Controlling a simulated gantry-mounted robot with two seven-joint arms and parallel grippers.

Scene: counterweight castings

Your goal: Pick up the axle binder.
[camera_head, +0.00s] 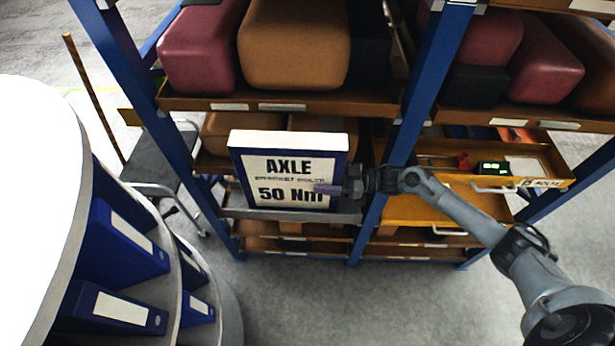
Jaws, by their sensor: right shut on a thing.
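The axle binder (287,172) is a blue binder with a white front reading "AXLE", a smaller blurred line and "50 Nm". It is upright in front of the middle level of the shelving. Its base is close to a grey shelf edge; I cannot tell whether it touches. My right gripper (332,189) reaches in from the right and is shut on the binder at its lower right side. The fingertips overlap the label's edge. My left gripper is not in view.
Blue-post shelving (384,221) holds large red and brown castings (296,44) above. An open yellow drawer (539,168) with small items juts out at right. A round white-topped stand (38,190) with several blue binders (122,248) is at left. The front floor is clear.

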